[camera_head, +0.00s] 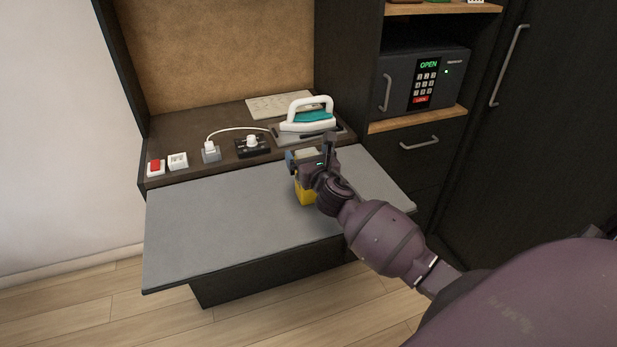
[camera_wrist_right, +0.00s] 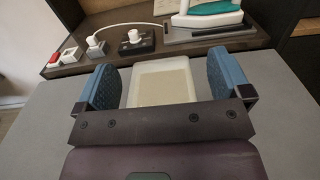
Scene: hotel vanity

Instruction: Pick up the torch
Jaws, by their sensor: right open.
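A yellow block-shaped thing with a pale top, which looks like the torch (camera_head: 304,195), stands on the grey pull-out surface (camera_head: 215,220) near its back right part. My right gripper (camera_head: 306,160) is at its upper part and hides much of it. In the right wrist view, a cream rectangular face (camera_wrist_right: 162,84) lies between the two blue finger pads of my right gripper (camera_wrist_right: 162,76). The pads are apart, with a gap showing on each side of that face. My left gripper is not in view.
A white and teal iron (camera_head: 308,118) rests on the shelf behind. An open-labelled safe (camera_head: 425,80) is at right. The grey surface's left half is clear.

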